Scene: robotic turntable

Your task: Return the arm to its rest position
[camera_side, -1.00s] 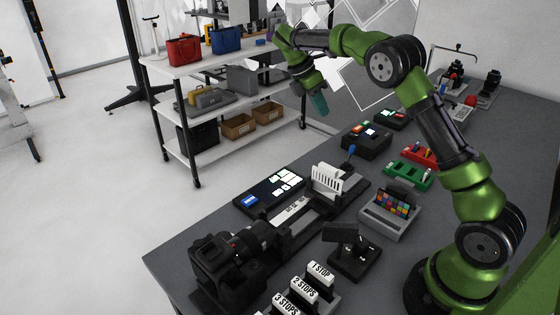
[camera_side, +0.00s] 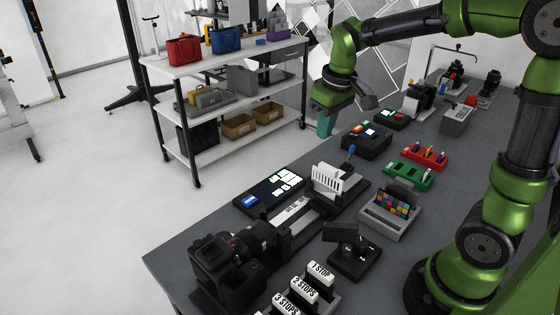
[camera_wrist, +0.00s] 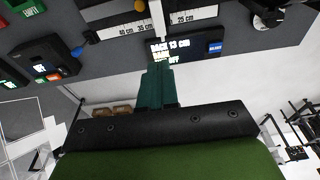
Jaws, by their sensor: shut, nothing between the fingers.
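My gripper (camera_side: 325,124) shows in the side view at the end of my green arm, pointing down just off the table's far left edge. Its teal fingers are together with nothing between them. In the wrist view the shut fingers (camera_wrist: 158,85) stand at the centre, in front of a small screen (camera_wrist: 190,48) with white text. My arm is bent, with its forearm reaching from the right across the top of the side view.
The grey table (camera_side: 215,235) carries a camera (camera_side: 225,262), a dark panel with white keys (camera_side: 270,192), a black box with buttons (camera_side: 367,141), red (camera_side: 425,157) and green (camera_side: 408,175) holders and stop blocks (camera_side: 305,288). A shelf rack (camera_side: 225,105) stands behind, with open floor to its left.

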